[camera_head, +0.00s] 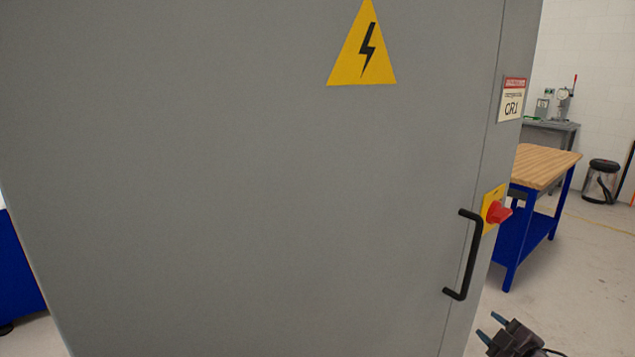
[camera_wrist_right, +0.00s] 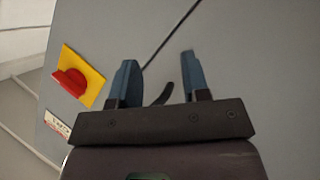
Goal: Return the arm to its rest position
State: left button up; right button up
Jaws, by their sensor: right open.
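My right gripper (camera_head: 490,328) is at the bottom right of the head view, to the right of and below a black door handle (camera_head: 472,255). Its two blue fingers are apart with nothing between them. In the right wrist view the open fingers (camera_wrist_right: 158,82) point toward the grey cabinet surface, and part of the black handle (camera_wrist_right: 163,94) shows between them, apart from the fingertips as far as I can tell. My left gripper is not in view.
A large grey cabinet (camera_head: 230,200) with a yellow warning triangle (camera_head: 362,50) fills most of the head view. A red rotary switch (camera_head: 498,212) sticks out beside the handle. A wooden-topped blue workbench (camera_head: 545,165) stands behind; open floor (camera_head: 590,270) lies at the right.

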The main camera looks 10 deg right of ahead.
jog(key=s+a+f+m+g, duration=0.2)
jog(key=s+a+f+m, duration=0.2)
jog(key=s+a+f, duration=0.3)
jog(key=s+a+f+m+g, duration=0.2)
jog(key=s+a+f+m, duration=0.3)
jog(key=s+a, duration=0.8)
notch_tip(320, 180, down, 3)
jog(key=shift+s+a+r, duration=0.1)
jog(key=shift+s+a, duration=0.1)
jog(key=shift+s, duration=1)
